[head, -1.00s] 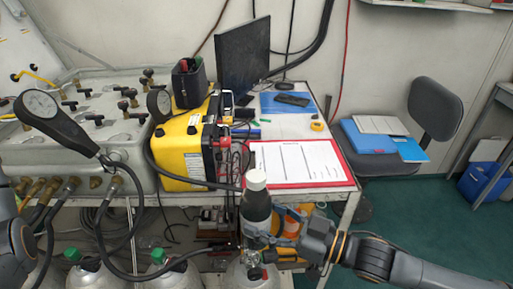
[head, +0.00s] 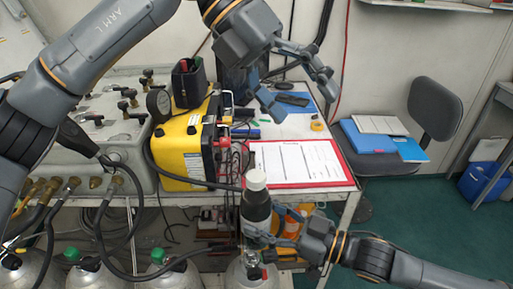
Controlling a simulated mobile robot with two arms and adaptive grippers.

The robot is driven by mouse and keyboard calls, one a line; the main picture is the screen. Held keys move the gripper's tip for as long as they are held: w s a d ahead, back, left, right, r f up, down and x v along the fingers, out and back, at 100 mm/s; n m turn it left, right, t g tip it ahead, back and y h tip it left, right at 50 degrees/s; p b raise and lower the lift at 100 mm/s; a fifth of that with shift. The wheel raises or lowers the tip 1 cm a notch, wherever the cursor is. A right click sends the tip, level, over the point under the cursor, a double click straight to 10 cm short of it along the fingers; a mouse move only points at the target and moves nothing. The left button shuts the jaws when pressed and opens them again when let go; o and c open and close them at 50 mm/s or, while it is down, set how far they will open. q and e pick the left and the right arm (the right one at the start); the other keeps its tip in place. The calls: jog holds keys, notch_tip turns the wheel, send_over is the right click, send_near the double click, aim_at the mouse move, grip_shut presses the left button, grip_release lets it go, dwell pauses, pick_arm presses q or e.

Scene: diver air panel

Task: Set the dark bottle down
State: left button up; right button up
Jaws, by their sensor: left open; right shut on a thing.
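The dark bottle (head: 256,207) with a white cap stands upright in front of the table's front edge. My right gripper (head: 262,237), reaching in from the right, is shut on the lower part of the bottle. The fingers hide part of its base, and I cannot see a surface touching it. My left gripper (head: 303,93) is open and empty above the back right part of the table (head: 285,128), with its fingers spread over the blue folder area.
A clipboard (head: 298,162) with a red border lies near the table's front edge. A yellow case (head: 185,150) stands left of it. Gas cylinders (head: 160,275) stand below. A roll of yellow tape (head: 317,126) lies at right. Some bare tabletop shows between.

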pick_arm(q)
notch_tip(320, 180, down, 6)
jog(key=a+n+t+y, duration=0.2)
jog(key=y, duration=0.2)
pick_arm(e)
jog(key=shift+r, duration=0.15)
pick_arm(q)
jog(key=n+y, duration=0.2)
jog(key=y, duration=0.2)
send_near(256, 198)
jog(key=shift+w+f+t, duration=0.4)
jog(key=shift+w, duration=0.3)
pick_arm(e)
jog(key=shift+a, duration=0.1)
pick_arm(q)
jog(key=shift+n, duration=0.3)
notch_tip(256, 198, down, 12)
jog(key=shift+r, duration=0.1)
jog(key=c, duration=1.5)
jog(key=shift+c, duration=1.1)
pick_arm(e)
jog(key=o, duration=1.3)
jog(key=shift+c, duration=0.2)
jog(key=o, duration=0.5)
